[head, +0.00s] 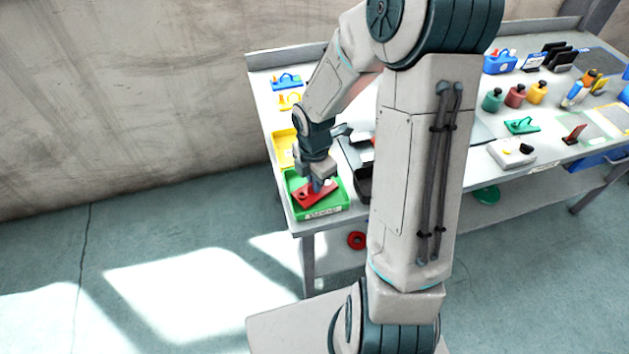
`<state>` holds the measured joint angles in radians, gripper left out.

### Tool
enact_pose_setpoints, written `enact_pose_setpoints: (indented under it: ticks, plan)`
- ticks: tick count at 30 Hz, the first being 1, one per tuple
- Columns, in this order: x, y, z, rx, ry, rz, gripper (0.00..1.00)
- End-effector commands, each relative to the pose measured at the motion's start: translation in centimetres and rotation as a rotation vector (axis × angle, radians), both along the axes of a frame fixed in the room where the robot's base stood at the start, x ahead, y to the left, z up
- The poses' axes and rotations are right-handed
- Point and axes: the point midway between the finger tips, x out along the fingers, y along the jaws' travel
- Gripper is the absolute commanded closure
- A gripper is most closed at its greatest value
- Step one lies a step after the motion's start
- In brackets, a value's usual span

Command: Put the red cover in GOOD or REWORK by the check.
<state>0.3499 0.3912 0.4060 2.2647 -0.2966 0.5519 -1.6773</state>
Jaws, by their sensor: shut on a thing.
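The red cover (312,194) is a flat red plate at the front left corner of the bench. It is at the green tray (329,211), within its outline. My gripper (318,185) points down over the tray and is shut on the red cover. I cannot tell whether the cover touches the tray floor. The label on the tray's front wall is too small to read. A yellow tray (285,148) stands just behind the green one. My arm hides the middle of the bench.
A dark container (364,183) stands right of the green tray, partly behind my arm. Blue and yellow parts lie at the back left. Several bottles (515,97), a green part (522,126) and a pale box (511,153) stand on the right. The bench's front edge is close to the green tray.

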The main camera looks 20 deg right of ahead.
Motion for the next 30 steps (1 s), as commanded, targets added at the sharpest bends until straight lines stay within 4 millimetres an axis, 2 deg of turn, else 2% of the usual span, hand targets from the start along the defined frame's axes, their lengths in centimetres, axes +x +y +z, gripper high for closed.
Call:
enact_pose_setpoints:
  ticks: [10, 12, 13, 23, 26, 30]
  plan:
    - [0.0, 0.0, -0.4, -0.001, -0.001, 0.000, 1.00]
    - [0.0, 0.0, -0.4, -0.001, -0.001, 0.000, 0.76]
    - [0.0, 0.0, -0.4, -0.001, -0.001, 0.000, 0.71]
    - [0.0, 0.0, 0.0, -0.001, -0.001, 0.000, 0.71]
    - [0.1, -0.1, 1.1, -0.001, -0.005, -0.002, 0.71]
    - [0.2, -0.1, 3.9, -0.002, -0.007, -0.003, 0.71]
